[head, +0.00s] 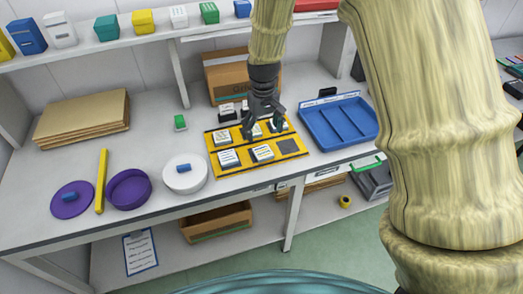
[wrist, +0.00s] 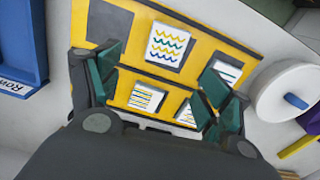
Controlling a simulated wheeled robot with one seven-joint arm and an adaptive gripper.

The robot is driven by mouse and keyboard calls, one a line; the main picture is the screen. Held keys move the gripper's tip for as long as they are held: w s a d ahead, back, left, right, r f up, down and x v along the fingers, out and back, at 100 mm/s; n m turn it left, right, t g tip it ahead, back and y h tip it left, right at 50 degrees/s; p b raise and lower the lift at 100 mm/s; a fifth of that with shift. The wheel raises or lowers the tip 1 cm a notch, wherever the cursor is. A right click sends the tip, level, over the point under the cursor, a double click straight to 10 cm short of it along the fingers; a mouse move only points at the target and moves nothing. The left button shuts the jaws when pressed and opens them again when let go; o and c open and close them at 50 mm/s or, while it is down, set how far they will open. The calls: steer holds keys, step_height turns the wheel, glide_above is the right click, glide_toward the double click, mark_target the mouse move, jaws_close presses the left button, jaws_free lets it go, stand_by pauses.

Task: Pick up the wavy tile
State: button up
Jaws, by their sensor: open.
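The wavy tile (wrist: 167,46) is a white square with yellow, green and dark wavy lines, lying on the yellow board (wrist: 195,72). In the head view the wavy tile (head: 262,152) appears to be the middle one of the board's front row, beside an empty dark slot (head: 288,146). My gripper (head: 264,129) is over the back row of the board, behind the wavy tile. In the wrist view my gripper (wrist: 162,70) is open with teal finger pads spread apart and nothing between them. The wavy tile shows beyond the fingertips, apart from them.
Other tiles sit close by on the board, including one at front left (head: 229,158). A blue tray (head: 340,125) stands to the right. A white round container (head: 184,178) and a purple bowl (head: 129,190) are to the left. A cardboard box (head: 226,77) stands behind.

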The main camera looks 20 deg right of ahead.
mark_target(263, 152)
steer(key=shift+w+f, duration=0.2)
steer(key=shift+f, duration=1.05)
steer(key=shift+s+f+p, duration=0.15)
steer(key=shift+s+p, duration=0.1)
steer(key=shift+p, duration=0.05)
steer(key=f, duration=0.1)
steer(key=s+f+p, duration=0.1)
steer(key=f, duration=0.1)
steer(key=shift+s+a+f+p, duration=0.15)
steer(key=shift+a+f+p, duration=0.1)
steer(key=shift+f+p, duration=0.1)
steer(key=shift+f, duration=0.65)
steer(key=shift+c, duration=0.4)
steer(key=c, duration=1)
steer(key=shift+c, duration=0.4)
steer(key=shift+r, duration=0.15)
